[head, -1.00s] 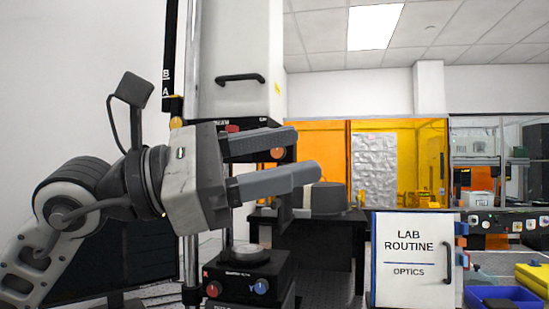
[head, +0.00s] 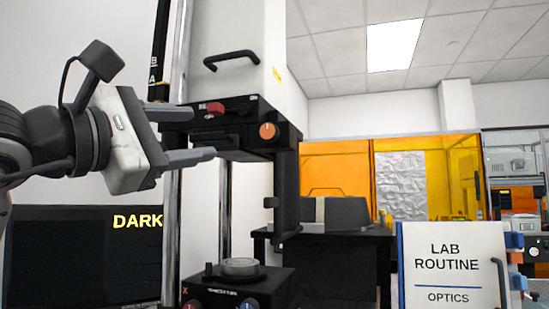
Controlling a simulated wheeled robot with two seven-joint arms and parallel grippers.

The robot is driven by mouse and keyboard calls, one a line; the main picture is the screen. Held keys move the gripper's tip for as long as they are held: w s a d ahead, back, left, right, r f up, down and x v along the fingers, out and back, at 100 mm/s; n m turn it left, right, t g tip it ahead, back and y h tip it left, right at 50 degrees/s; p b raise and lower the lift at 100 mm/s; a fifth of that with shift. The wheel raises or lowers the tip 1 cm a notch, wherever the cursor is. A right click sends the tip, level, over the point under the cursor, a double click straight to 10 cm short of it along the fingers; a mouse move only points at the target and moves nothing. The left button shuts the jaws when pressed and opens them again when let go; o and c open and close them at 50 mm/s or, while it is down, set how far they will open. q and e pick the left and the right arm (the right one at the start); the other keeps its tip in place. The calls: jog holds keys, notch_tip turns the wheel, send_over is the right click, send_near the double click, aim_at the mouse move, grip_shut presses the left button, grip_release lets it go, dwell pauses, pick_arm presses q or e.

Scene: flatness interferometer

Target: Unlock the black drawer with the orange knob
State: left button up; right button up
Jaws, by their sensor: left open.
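The orange knob (head: 267,131) sits on the front right of a black drawer unit (head: 232,138) under the tall white housing (head: 236,88) of the instrument. A red switch (head: 215,108) is on the same black face, to the left. My left gripper (head: 197,133) is open and empty, its two grey fingers pointing right. In the picture the fingertips end left of the orange knob, with a clear gap, over the left part of the black unit. My right gripper is out of view.
A black stage (head: 238,285) with a round metal top stands below. A dark monitor (head: 80,260) reading "DARK" is at lower left. Metal posts (head: 174,220) rise beside the instrument. A white "LAB ROUTINE" board (head: 454,270) stands at right.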

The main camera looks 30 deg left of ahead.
pick_arm(q)
jog(key=p, duration=0.5)
send_near(266, 133)
jog(key=x, duration=0.8)
jog(key=shift+w+r, duration=0.2)
jog(key=shift+w, duration=0.05)
jog(key=shift+w+d, duration=0.1)
jog(key=shift+w, duration=0.35)
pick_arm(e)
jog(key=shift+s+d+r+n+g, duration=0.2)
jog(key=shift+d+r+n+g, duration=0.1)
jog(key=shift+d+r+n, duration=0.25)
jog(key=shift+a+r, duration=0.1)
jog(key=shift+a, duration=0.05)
pick_arm(q)
jog(key=c, duration=1)
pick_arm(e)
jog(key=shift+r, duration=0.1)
